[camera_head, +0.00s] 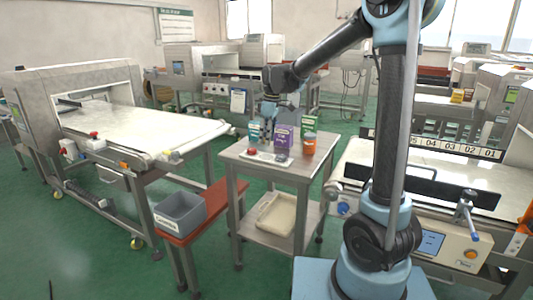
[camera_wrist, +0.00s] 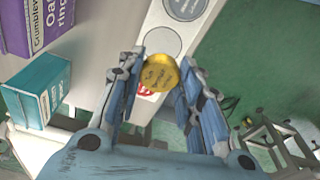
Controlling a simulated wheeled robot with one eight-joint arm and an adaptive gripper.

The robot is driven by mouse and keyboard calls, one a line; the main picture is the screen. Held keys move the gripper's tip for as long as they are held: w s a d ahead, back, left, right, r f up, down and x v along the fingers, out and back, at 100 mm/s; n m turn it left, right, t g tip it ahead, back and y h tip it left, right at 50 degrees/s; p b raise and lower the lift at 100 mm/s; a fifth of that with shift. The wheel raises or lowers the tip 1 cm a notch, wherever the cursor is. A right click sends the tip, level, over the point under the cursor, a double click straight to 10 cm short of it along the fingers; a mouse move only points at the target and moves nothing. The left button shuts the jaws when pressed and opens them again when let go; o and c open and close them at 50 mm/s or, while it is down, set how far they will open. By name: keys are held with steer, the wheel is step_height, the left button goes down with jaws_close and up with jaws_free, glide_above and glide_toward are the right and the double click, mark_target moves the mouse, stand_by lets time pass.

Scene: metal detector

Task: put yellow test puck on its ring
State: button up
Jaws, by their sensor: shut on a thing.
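The yellow test puck (camera_wrist: 159,72) is a round gold-yellow disc with dark lettering, seen in the wrist view. My gripper (camera_wrist: 163,66) is shut on it, with the puck between the blue fingertips. Below is a white strip-shaped plate (camera_wrist: 143,110) with round marks. A grey disc (camera_wrist: 186,7) lies on its far end, and an empty pale ring (camera_wrist: 163,42) shows beside that. A red-and-white round mark (camera_wrist: 147,90) is partly hidden under the puck. In the head view my gripper (camera_head: 268,112) is over the small table's left side; the puck is too small to make out there.
On the small table (camera_head: 304,172) stand a purple box (camera_head: 283,137), a teal box (camera_head: 254,132) and an orange container (camera_head: 309,143). The purple box (camera_wrist: 35,22) and teal box (camera_wrist: 40,88) are left of my fingers. A grey bin (camera_head: 180,212) is on the red bench.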

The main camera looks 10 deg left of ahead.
mark_target(267, 156)
steer(key=shift+f, duration=2.95)
steer(key=o, duration=0.9)
steer(key=r, duration=0.4)
steer(key=d+r, duration=0.1)
steer(key=r, duration=0.7)
steer(key=shift+s+d, duration=0.1)
steer(key=shift+d, duration=0.1)
